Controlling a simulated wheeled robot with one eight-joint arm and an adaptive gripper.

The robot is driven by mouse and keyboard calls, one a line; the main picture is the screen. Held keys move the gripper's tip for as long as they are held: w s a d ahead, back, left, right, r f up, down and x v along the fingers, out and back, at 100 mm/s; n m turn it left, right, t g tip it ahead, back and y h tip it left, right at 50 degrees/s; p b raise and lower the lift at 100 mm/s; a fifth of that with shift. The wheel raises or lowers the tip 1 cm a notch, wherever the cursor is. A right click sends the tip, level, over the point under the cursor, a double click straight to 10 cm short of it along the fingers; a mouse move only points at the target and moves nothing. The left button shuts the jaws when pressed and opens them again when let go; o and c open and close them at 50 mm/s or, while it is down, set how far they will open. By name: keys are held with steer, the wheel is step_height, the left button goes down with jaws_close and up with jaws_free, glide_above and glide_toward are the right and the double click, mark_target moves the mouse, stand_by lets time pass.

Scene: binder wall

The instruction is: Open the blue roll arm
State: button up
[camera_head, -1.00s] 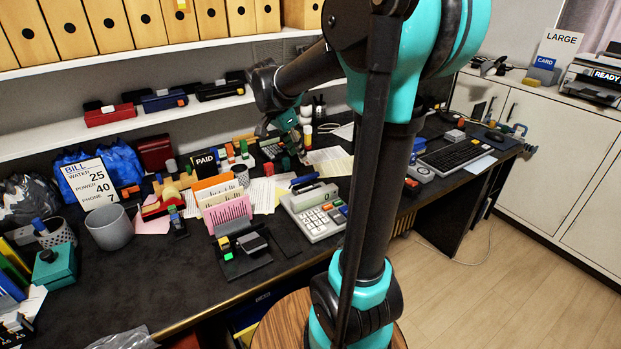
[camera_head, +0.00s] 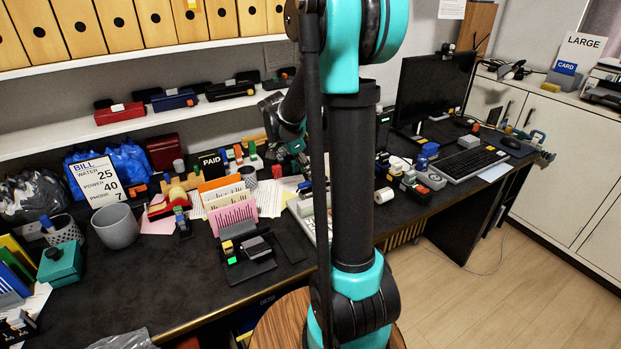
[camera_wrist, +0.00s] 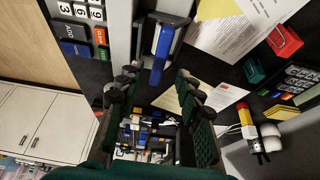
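The blue arm (camera_wrist: 163,42) shows in the wrist view as a short blue bar on a dark mount beside the grey body of the calculator (camera_wrist: 121,30). In the head view the calculator (camera_head: 308,222) is mostly hidden behind my arm. My gripper (camera_wrist: 158,76) is open, its two dark fingers apart with nothing between them. The blue bar lies just beyond the fingertips, in line with the gap; I cannot tell the exact distance. In the head view my gripper (camera_head: 292,142) is partly hidden by my arm, above the back of the desk.
A letter rack with papers (camera_head: 233,212), a grey cup (camera_head: 116,226) and a bill sign (camera_head: 96,183) stand left on the dark desk. The monitor (camera_head: 433,88) and keyboard (camera_head: 468,164) are right. A red clip (camera_wrist: 285,42) lies near papers. The shelf (camera_head: 120,127) overhangs behind.

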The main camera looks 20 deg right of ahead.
mark_target(311, 185)
steer(key=shift+x, duration=2.25)
jaws_close()
